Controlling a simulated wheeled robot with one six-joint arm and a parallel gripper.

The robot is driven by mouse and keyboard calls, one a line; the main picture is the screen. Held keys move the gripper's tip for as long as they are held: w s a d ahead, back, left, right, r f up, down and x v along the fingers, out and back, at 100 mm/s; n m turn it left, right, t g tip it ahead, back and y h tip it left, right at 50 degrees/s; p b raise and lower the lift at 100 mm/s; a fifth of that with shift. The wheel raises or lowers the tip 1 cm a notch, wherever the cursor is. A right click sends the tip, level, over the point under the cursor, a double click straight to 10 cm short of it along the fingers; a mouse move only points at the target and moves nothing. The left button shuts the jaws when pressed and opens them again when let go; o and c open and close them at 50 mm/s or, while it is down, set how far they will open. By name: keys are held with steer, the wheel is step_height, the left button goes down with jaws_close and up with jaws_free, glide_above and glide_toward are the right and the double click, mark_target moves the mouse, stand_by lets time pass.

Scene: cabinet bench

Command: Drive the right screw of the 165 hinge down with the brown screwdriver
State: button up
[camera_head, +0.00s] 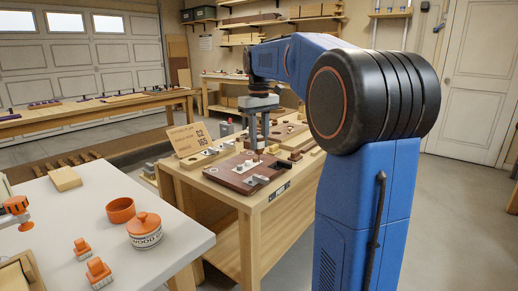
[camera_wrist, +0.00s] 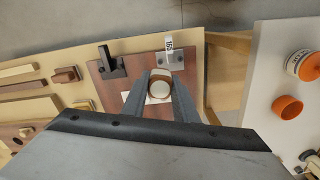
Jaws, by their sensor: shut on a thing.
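My gripper (camera_wrist: 160,88) is shut on the brown screwdriver (camera_wrist: 159,88), seen nearly end-on as a pale round cap with a brown rim. In the head view my gripper (camera_head: 262,128) points down over the brown board (camera_head: 230,178) on the bench. The wrist view shows a white plate partly hidden beneath the screwdriver. A grey hinge plate (camera_wrist: 177,60) with dark screw spots lies near the board's edge, with a white tag reading 165 (camera_wrist: 169,44) at it. The screwdriver's tip is hidden, so I cannot tell whether it touches a screw.
A dark bracket (camera_wrist: 111,66) stands on the board beside my gripper. A card reading C2 165 (camera_head: 195,139) stands on the bench behind the board. Wooden blocks (camera_wrist: 66,75) lie farther along. A separate white table (camera_head: 60,220) holds an orange ring (camera_head: 121,210) and a lidded jar (camera_head: 145,232).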

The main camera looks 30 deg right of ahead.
mark_target(259, 154)
steer(key=shift+r+n, duration=0.8)
steer(key=shift+n, duration=0.3)
steer(key=shift+f, duration=3.05)
steer(key=shift+f, duration=0.35)
